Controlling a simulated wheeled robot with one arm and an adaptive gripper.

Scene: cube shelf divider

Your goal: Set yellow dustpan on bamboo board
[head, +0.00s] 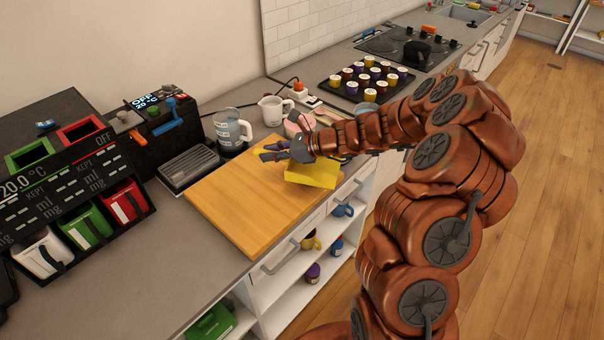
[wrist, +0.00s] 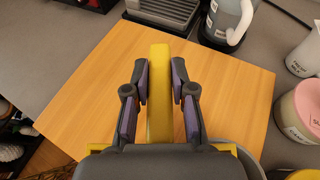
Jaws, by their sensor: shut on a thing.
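The yellow dustpan (head: 311,175) shows in the head view at the right end of the bamboo board (head: 236,205). My gripper (head: 268,151) is shut on the dustpan's handle. In the wrist view the yellow handle (wrist: 159,92) runs between the two fingers of my gripper (wrist: 160,85), with the bamboo board (wrist: 90,78) below. The dustpan's pan is mostly hidden behind my gripper in the wrist view. I cannot tell whether the dustpan touches the board or hangs just above it.
A rack of jars (head: 367,82) is farther back. Most of the board is bare.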

